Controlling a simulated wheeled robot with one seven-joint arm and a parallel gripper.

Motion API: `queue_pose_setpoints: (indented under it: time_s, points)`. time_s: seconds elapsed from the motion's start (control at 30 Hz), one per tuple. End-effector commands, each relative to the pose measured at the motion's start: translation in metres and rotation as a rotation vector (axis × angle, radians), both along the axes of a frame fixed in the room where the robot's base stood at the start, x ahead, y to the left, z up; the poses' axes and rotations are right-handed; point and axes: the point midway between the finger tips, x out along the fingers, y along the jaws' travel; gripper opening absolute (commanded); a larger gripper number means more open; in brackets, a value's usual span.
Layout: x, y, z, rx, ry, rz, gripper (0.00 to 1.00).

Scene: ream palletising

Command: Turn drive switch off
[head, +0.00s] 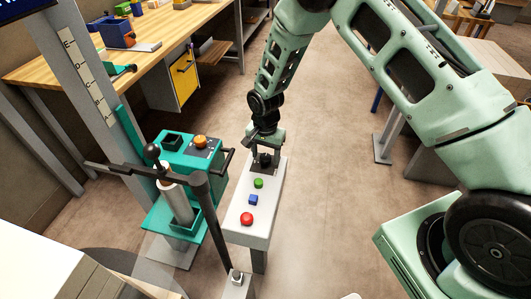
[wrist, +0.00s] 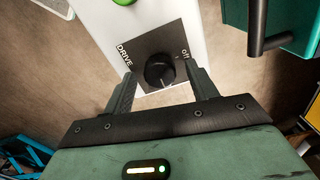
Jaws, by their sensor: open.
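The drive switch is a round black knob (wrist: 159,70) on a dark square plate (wrist: 148,50) marked DRIVE on the left and "off" on the right in the wrist view. In the head view the knob (head: 264,160) sits at the far end of a white control box (head: 237,224). My gripper (wrist: 160,73) is open, with one finger on each side of the knob and nothing held. In the head view my gripper (head: 265,152) is low over the plate. I cannot tell whether the fingers touch the knob, nor which way it is set.
A green button (head: 258,183), a blue square button (head: 253,199) and a red button (head: 246,218) line the box. A teal machine (head: 189,155) with an orange button (head: 200,142) and dark bars stands close on the left.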

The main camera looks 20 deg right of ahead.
Motion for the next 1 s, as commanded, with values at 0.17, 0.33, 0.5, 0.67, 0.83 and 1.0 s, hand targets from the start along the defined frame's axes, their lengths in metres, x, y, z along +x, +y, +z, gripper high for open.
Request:
queue_pose_setpoints:
  time_s: [0.17,0.33,0.5,0.67,0.83,1.0]
  points:
    - [0.0001,0.0001,-0.0019,0.0,0.0,0.0,0.58]
    - [-0.0001,0.0001,-0.0017,0.0,0.0,0.0,0.44]
    - [-0.0001,0.0001,-0.0016,0.0,0.0,0.0,0.13]
    - [-0.0001,0.0001,-0.0015,0.0,0.0,0.006,0.13]
    - [-0.0001,0.0001,-0.0017,0.0,0.0,0.046,0.13]
    - [-0.0001,0.0002,-0.0018,0.0,0.0,0.139,0.13]
